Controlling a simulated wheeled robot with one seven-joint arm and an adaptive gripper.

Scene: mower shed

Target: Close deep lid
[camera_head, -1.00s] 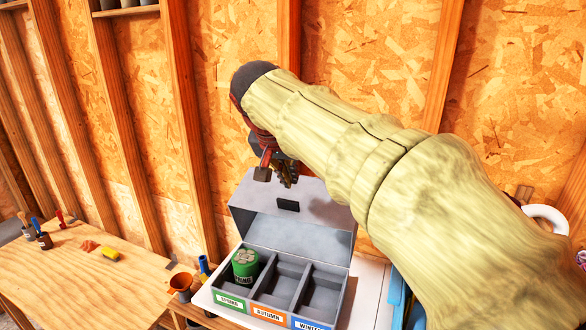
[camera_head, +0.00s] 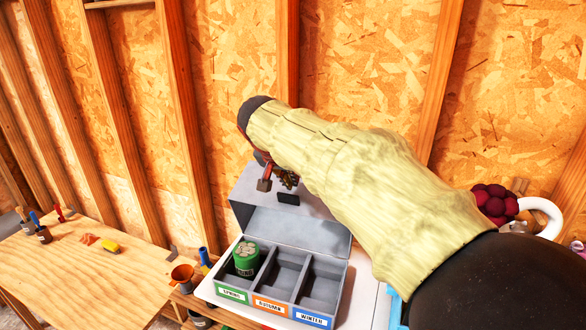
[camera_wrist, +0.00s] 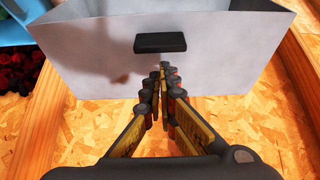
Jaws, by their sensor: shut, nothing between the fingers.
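A grey metal box (camera_head: 331,303) stands with its deep lid (camera_head: 318,229) raised open at the back. A black handle (camera_head: 288,198) sits on the lid near its raised edge. The box has three compartments labelled spring, autumn and winter; a green tin (camera_head: 246,259) stands in the spring one.
A wooden bench (camera_head: 90,270) at left holds tools in pots and a yellow block (camera_head: 110,247). An orange pot (camera_head: 181,276) stands left of the box. A dark red bundle (camera_head: 494,203) and a white ring (camera_head: 545,215) are at right. The stud wall is close behind.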

